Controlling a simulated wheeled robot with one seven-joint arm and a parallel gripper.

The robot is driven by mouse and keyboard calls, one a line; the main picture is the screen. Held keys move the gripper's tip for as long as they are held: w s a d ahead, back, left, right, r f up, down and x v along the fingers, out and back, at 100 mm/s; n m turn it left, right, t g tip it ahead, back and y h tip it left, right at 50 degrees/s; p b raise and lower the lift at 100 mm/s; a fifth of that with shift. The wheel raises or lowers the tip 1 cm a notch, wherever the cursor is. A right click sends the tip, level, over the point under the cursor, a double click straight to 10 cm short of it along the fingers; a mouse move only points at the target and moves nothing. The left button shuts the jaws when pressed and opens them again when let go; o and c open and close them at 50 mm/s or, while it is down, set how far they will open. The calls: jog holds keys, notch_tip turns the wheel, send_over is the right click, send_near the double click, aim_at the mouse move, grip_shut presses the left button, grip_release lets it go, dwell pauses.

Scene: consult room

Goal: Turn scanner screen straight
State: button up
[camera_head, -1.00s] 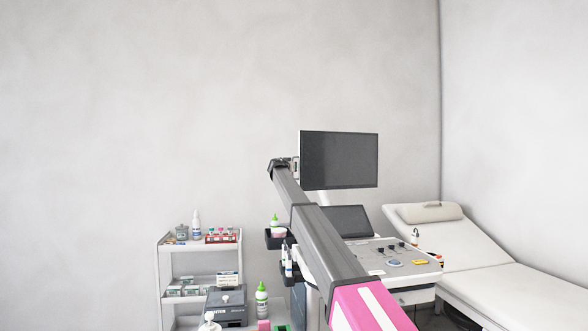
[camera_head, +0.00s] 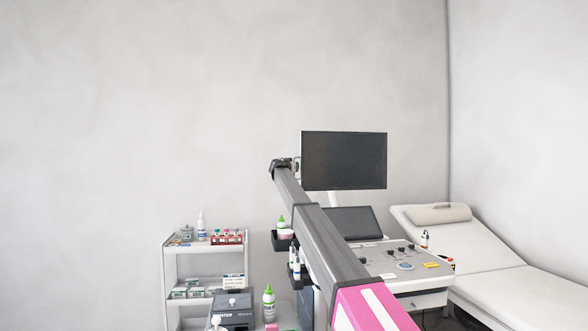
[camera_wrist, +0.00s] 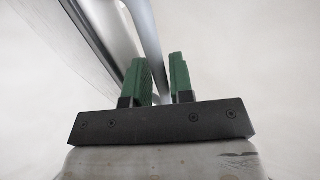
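The scanner screen (camera_head: 344,160) is a dark flat panel on a pale post above the scanner console (camera_head: 400,262). It faces the head camera nearly squarely. My arm reaches up to its left edge, where my gripper (camera_head: 296,165) is small and partly hidden. In the wrist view my gripper (camera_wrist: 161,80) has two green fingers close together, with a grey bar (camera_wrist: 148,40) at the screen's edge running between them. The screen panel (camera_wrist: 85,40) slants at the left of that view.
A white cart (camera_head: 168,280) with bottles and small boxes stands at the left. A grey label printer (camera_head: 233,310) and green-capped bottles are near my arm. An examination couch (camera_head: 500,270) lies at the right. The wall behind is bare.

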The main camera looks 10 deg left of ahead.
jog(key=v, duration=1)
jog(key=shift+s, duration=0.35)
jog(key=shift+a+f, duration=0.1)
jog(key=shift+a, duration=0.05)
